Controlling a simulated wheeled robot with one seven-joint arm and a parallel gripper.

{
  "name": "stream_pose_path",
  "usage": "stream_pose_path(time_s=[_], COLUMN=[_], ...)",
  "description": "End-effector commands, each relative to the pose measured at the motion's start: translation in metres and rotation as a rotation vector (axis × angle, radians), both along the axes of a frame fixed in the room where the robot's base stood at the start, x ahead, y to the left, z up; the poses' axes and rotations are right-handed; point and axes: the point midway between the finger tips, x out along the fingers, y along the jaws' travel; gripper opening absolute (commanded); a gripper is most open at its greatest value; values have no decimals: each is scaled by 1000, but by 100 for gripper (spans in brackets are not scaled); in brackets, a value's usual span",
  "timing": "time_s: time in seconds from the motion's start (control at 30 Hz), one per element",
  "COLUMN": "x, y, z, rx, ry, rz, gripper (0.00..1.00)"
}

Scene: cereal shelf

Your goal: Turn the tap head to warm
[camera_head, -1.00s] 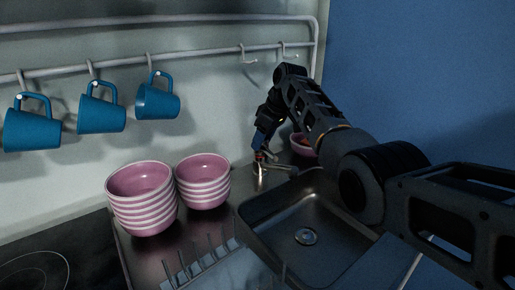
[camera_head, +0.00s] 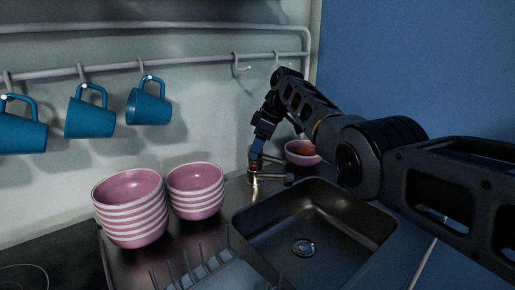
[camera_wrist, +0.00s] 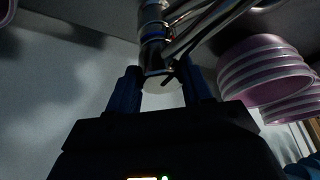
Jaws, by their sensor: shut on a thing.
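The metal tap (camera_head: 270,181) stands at the back left of the sink, its spout pointing right over the basin. Its upper part is partly hidden by my gripper (camera_head: 254,163), which reaches down onto it from above. A thin metal bar shows just right of the fingers, above the spout.
The sink basin (camera_head: 325,225) is empty. Pink bowl stacks (camera_head: 133,220) (camera_head: 196,200) and a dish rack (camera_head: 195,270) are left of it. A pink bowl (camera_head: 303,159) with reddish contents stands behind the tap, close to my arm. Blue mugs (camera_head: 148,107) hang from a rail.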

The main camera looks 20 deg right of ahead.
Motion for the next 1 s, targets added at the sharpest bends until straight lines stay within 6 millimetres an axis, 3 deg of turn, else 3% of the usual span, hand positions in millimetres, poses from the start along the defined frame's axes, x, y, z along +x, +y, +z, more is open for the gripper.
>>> stream_pose_path(time_s=[0.1, 0.13, 0.37, 0.67, 1.0], x=[0, 0, 0, 0, -11], y=[0, 0, 0, -1, -16], z=[0, 0, 0, 2, 47], rx=[-2, -2, -1, -1, -1], ry=[0, 0, 0, -1, -4], rz=[0, 0, -1, -2, -2], gripper=[0, 52, 74, 75, 75])
